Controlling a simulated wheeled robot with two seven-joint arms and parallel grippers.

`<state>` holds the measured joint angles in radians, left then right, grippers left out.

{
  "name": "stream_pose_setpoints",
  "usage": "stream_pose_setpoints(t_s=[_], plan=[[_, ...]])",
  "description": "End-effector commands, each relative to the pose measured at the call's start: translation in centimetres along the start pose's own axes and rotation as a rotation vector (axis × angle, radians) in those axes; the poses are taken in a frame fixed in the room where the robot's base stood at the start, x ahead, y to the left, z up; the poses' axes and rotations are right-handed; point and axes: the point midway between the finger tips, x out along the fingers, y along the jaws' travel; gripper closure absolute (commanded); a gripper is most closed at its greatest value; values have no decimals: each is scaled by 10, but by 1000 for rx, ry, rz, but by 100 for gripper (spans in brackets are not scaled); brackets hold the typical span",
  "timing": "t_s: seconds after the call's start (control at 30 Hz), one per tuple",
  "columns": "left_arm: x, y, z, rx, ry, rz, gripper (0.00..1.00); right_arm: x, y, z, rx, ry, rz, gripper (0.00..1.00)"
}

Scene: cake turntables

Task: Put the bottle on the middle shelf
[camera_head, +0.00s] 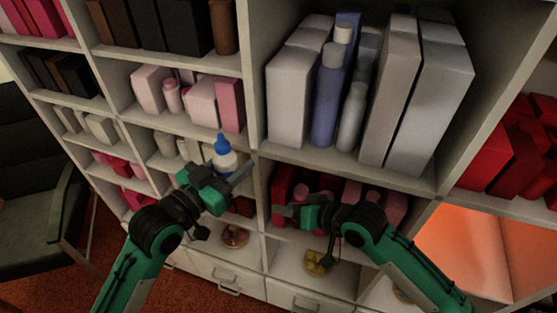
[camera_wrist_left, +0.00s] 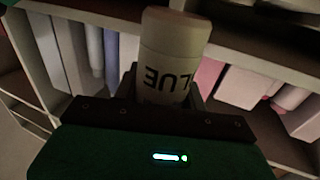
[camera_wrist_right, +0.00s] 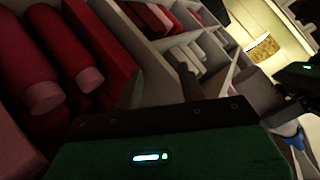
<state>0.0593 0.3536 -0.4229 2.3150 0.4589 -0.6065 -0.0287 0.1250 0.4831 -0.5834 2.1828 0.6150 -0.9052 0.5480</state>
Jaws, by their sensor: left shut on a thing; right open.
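The bottle (camera_head: 226,160) is white with a blue cap and stands nearly upright in the head view. My left gripper (camera_head: 228,181) is shut on its lower part, in front of the shelves. In the left wrist view the bottle (camera_wrist_left: 172,55) rises between the fingers, with upside-down letters reading "LUE". My right gripper (camera_head: 284,211) is open and empty, in front of a lower compartment with red and pink items. The shelf unit (camera_head: 345,165) has several levels; I cannot tell which one the task calls the middle shelf.
Pink boxes (camera_head: 202,101) fill the compartment above the bottle. Grey boxes (camera_head: 291,95) and blue-grey bottles (camera_head: 328,95) crowd the large upper compartment. Round items (camera_head: 234,236) sit low down. An orange-lined compartment (camera_head: 465,245) at right looks mostly empty. A dark chair (camera_head: 35,205) stands left.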

Motion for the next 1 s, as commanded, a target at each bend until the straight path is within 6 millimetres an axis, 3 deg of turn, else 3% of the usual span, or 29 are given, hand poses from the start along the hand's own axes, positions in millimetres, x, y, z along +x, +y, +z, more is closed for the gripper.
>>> stream_pose_setpoints(t_s=[0.1,0.2,0.33,0.5,0.73,1.0], plan=[[0,0,0,0,1,0,84,-29,-48,-47,-199,129,-91,60],[0,0,0,0,1,0,84,-55,-86,-76,-356,234,-157,60],[0,0,0,0,1,0,84,-86,-127,-98,-520,346,-222,60],[0,0,0,0,1,0,84,-111,-157,-110,-642,431,-268,60],[0,0,0,0,1,0,84,-110,-169,-116,-674,457,-281,60],[0,0,0,0,1,0,84,-76,-184,-128,-670,455,-281,60]])
